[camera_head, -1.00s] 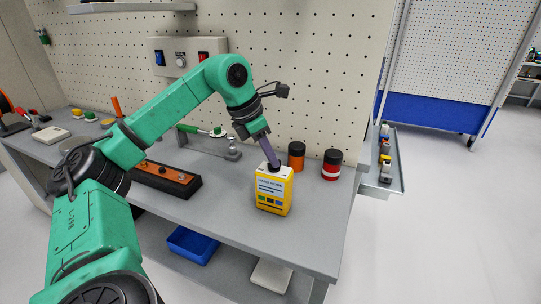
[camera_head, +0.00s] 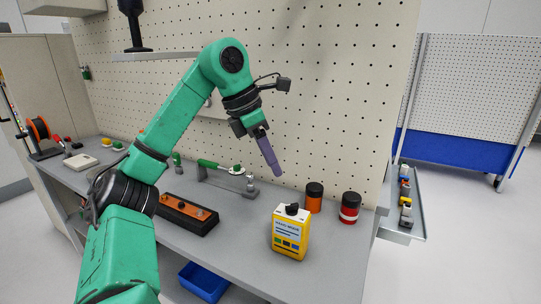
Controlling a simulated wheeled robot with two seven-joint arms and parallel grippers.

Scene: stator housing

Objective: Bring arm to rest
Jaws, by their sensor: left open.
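My left arm comes in from the left and bends over the grey workbench (camera_head: 240,262). My left gripper (camera_head: 274,168) hangs above the bench, tilted down to the right, with its purple-grey fingers pointing at the bench. It is open and empty, above and apart from a yellow box-shaped device (camera_head: 290,234) with a black knob on top. The device stands upright near the bench's front right. My right arm and gripper are not in view.
An orange jar (camera_head: 314,199) and a red jar (camera_head: 349,208) stand behind the device. A green-handled clamp (camera_head: 222,168) and an orange-topped black block (camera_head: 187,213) lie left of it. A pegboard wall (camera_head: 330,90) rises behind. A blue bin (camera_head: 204,281) sits below.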

